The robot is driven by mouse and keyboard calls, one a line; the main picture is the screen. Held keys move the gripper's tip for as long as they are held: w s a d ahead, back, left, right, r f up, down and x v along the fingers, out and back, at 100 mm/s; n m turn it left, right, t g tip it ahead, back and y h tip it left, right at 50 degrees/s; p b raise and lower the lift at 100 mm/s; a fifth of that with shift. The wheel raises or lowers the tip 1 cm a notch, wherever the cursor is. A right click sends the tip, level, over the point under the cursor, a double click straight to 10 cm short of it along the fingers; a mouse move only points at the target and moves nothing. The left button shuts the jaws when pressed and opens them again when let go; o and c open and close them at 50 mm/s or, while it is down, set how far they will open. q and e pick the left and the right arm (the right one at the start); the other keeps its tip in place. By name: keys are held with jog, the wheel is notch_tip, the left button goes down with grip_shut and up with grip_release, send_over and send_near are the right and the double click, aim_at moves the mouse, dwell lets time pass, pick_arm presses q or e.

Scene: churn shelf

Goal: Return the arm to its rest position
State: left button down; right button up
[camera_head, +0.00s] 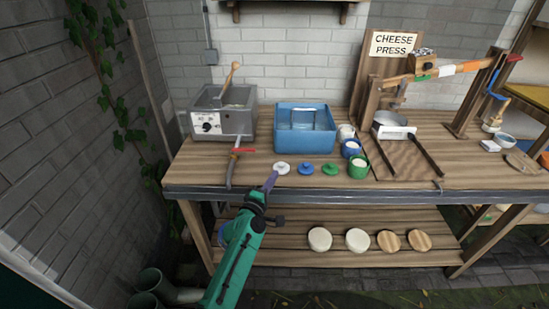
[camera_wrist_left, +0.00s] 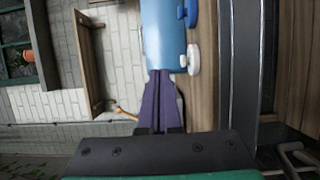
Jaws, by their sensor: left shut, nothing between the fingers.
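My left arm comes up from the bottom in the head view, and its gripper (camera_head: 270,182) is in front of the bench edge, just below the white lid (camera_head: 282,168). In the left wrist view the purple fingers of this gripper (camera_wrist_left: 160,80) are together with nothing between them. They point toward the blue tub (camera_wrist_left: 165,35), which also stands on the bench in the head view (camera_head: 304,140). I cannot tell the gap between fingertips and tub. My right gripper is not in view.
The workbench (camera_head: 400,193) holds a grey heated vat (camera_head: 222,122), a blue lid (camera_head: 306,168), a green lid (camera_head: 330,168), a green cup (camera_head: 358,168) and a cheese press (camera_head: 385,85). Round cheeses (camera_head: 357,240) and wooden discs (camera_head: 388,241) lie on the lower shelf. A wall stands at left.

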pick_arm(q)
jog(key=s+a+f+m+g, duration=0.4)
jog(key=s+m, duration=0.1)
jog(key=s, duration=0.3)
jog(key=s+a+f+m+g, duration=0.3)
jog(key=s+f+m, duration=0.2)
jog(key=s, duration=0.2)
jog(key=s+a+r+m+g+y, duration=0.1)
jog(key=s+a+m+g+y, duration=0.2)
jog(key=s+a, duration=0.55)
jog(key=s+a+m+g+y, duration=0.3)
jog(key=s+a+y, duration=0.15)
jog(key=s, duration=0.65)
jog(key=s+a+f+g, duration=0.1)
jog(key=s+f, duration=0.2)
jog(key=f, duration=2.2)
jog(key=s+a+f+g, duration=0.1)
jog(key=s+a+f, duration=0.2)
jog(key=s+f, duration=0.9)
jog(key=s, duration=0.4)
jog(key=shift+f+g+h, duration=0.25)
jog(key=shift+g+h, duration=0.05)
jog(key=shift+h, duration=0.05)
